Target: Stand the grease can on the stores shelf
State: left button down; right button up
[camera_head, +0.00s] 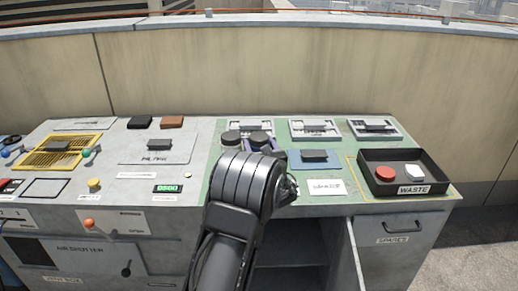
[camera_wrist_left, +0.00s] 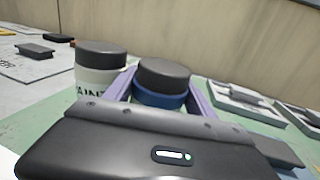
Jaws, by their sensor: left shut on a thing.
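My left gripper (camera_head: 262,151) reaches over the green part of the bench, with its purple fingers shut around a blue can with a dark lid (camera_wrist_left: 162,84). The can's label is hidden; I take it as the grease can. Its lid (camera_head: 259,138) also shows in the head view. I cannot tell whether it touches the bench. A white can marked like PAINT (camera_wrist_left: 100,68) stands upright just left of it; its dark lid (camera_head: 231,138) shows in the head view. Below the bench top is an open bay with a shelf (camera_head: 290,252), partly hidden by my arm. My right gripper is not in view.
The bay's grey door (camera_head: 350,255) stands open at its right. A black WASTE tray (camera_head: 436,172) holds a red and a white item. Framed panels (camera_head: 316,129) line the back, and a blue plate (camera_head: 314,159) lies right of my gripper. A wall closes the rear.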

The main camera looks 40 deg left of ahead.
pick_arm(q)
notch_tip(320, 180, up, 10)
jog(key=shift+r+p, duration=0.1)
jog(key=shift+p, duration=0.8)
dwell(0.3)
